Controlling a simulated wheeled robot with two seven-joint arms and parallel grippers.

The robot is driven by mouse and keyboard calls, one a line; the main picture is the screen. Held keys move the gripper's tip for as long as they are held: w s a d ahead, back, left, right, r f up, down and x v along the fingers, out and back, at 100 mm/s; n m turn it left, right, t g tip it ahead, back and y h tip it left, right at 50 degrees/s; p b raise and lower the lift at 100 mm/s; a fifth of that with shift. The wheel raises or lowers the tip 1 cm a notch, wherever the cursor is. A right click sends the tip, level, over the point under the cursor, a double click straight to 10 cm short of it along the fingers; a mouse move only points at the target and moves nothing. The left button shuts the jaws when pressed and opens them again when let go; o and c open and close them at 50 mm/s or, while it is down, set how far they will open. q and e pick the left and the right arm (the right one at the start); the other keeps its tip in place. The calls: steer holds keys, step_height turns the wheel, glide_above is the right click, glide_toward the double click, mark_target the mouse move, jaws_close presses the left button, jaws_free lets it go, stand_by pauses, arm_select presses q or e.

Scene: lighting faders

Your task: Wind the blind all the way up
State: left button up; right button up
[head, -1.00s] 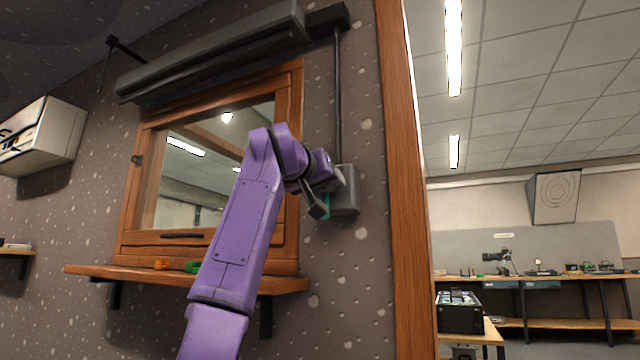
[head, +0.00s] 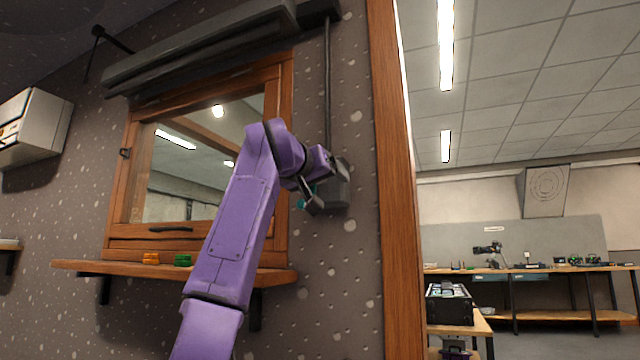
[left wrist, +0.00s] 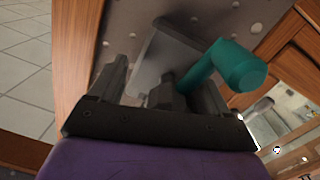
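The blind (head: 205,58) is a grey roll and bar high on the wall; the window below it is uncovered. A dark rod (head: 327,90) runs down from its right end to a grey crank box (head: 338,192) on the wall. The crank's teal handle (head: 301,203) shows beside my left gripper (head: 312,192); it is large in the left wrist view (left wrist: 235,65). There my left gripper (left wrist: 163,88) has its fingers apart, with a dark part of the crank between them. The teal handle is beside and beyond the right-hand finger. Contact is unclear. My right gripper is out of view.
A wooden sill (head: 130,268) juts out below the window, with orange (head: 151,258) and green (head: 183,260) items on it. A wooden post (head: 397,180) stands right of the crank box. A white cabinet (head: 35,125) hangs at left.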

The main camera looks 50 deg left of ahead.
arm_select(q)
steer(key=shift+s+d, duration=0.25)
steer(key=shift+s, duration=0.1)
steer(key=b+v, duration=0.3)
steer(key=v, duration=0.6)
steer(key=shift+s, duration=0.4)
